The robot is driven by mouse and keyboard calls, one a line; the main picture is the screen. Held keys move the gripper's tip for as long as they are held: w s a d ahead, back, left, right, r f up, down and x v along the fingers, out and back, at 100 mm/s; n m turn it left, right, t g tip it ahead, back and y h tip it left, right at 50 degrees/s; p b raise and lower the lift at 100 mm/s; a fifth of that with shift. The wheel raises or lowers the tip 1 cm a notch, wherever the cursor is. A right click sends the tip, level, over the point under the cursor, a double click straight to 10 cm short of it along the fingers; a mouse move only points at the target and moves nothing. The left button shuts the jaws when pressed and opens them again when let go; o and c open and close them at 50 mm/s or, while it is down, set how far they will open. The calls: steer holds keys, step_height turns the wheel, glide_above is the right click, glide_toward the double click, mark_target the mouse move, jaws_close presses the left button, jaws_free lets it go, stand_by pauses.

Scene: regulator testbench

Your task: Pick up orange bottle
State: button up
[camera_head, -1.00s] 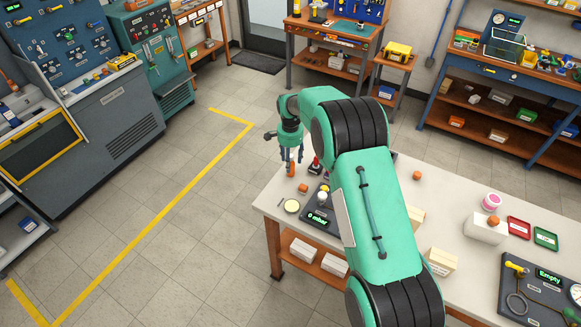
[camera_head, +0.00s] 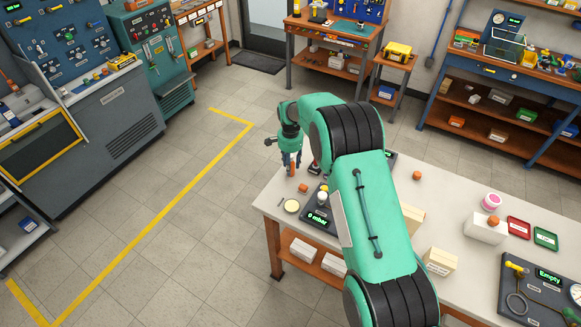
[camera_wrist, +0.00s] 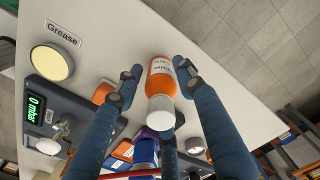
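The orange bottle (camera_wrist: 161,79) has a white cap and a white printed label. In the wrist view it is between the fingers of my gripper (camera_wrist: 157,88), its cap toward the camera. My gripper is open, with a visible gap between the left finger and the bottle; the right finger is closer, and I cannot tell if it touches. A third finger is partly hidden beyond the cap. In the head view my gripper (camera_head: 291,160) is over the left end of the white table (camera_head: 276,194), and the bottle (camera_head: 291,170) shows only in part below the fingers.
A cream grease dish (camera_wrist: 52,63) lies near the table edge, beside a dark gauge unit (camera_wrist: 36,89) reading "0 mbar". An orange block (camera_head: 303,188) and a blue-capped item (camera_wrist: 145,152) are close by. Open floor lies left of the table.

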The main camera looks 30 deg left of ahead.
jaws_close()
steer(key=shift+r, duration=0.2)
steer(key=shift+r, duration=1.4)
steer(key=shift+s+r, duration=0.1)
steer(key=shift+r, duration=0.15)
steer(key=s+d+r, duration=0.1)
steer(key=s+d, duration=0.9)
steer(key=s, duration=0.1)
steer(key=shift+s+d+r, duration=0.2)
steer(key=shift+s+d, duration=0.1)
steer(key=shift+s, duration=0.05)
